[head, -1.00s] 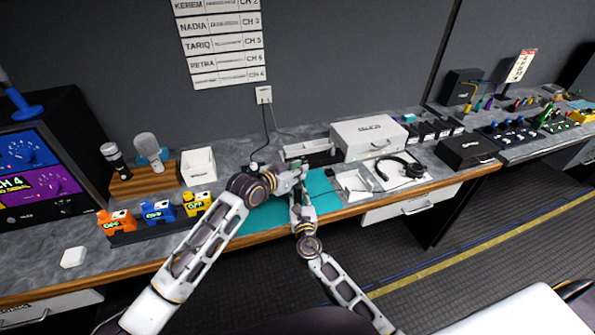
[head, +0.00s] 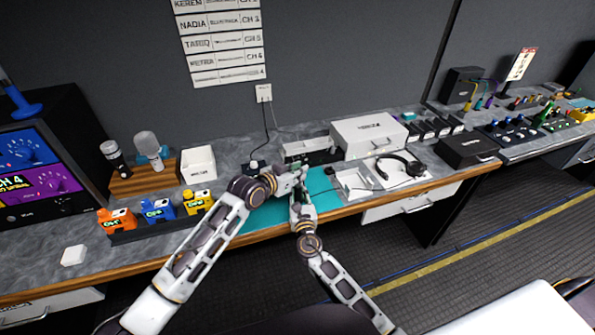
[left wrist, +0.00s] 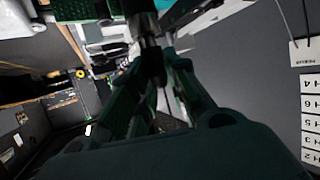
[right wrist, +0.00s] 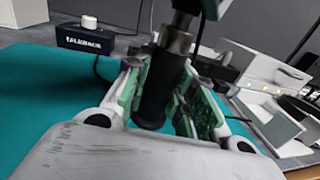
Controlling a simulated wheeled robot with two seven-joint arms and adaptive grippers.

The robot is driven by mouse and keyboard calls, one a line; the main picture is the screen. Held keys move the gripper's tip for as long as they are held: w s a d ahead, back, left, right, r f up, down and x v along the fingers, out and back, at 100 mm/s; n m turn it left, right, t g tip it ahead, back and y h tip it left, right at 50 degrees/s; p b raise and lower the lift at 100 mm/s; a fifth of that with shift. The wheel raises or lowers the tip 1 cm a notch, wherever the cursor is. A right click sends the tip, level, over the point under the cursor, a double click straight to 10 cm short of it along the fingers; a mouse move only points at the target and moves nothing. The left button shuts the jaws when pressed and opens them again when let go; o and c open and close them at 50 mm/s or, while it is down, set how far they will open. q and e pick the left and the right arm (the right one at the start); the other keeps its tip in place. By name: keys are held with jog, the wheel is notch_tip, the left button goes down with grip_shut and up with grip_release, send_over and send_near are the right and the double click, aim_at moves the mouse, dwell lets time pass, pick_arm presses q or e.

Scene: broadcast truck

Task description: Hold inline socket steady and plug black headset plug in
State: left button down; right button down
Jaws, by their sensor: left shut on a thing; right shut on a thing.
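My left gripper (head: 298,173) and my right gripper (head: 299,190) meet above the teal mat (head: 268,212). In the left wrist view, my left gripper is shut on a dark cylindrical part. Plug and socket look in line and end to end; how deep they are joined is hidden. The headset (head: 402,168) lies at right.
The TALKBACK box (right wrist: 84,38) with a dark cable stands behind the mat. A small white open tray (head: 354,185) lies right of my grippers. A large white case (head: 368,137) stands behind it. Orange, blue and yellow blocks stand at left. The wooden bench edge runs in front.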

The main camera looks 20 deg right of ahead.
pick_arm(q)
jog(key=shift+f, duration=0.6)
jog(key=c, duration=1.3)
grip_release()
jog(key=shift+a, duration=0.1)
jog(key=v, duration=1.2)
jog(key=shift+f, duration=0.1)
pick_arm(e)
jog(key=c, duration=1.1)
grip_release()
jog(key=shift+s, duration=0.15)
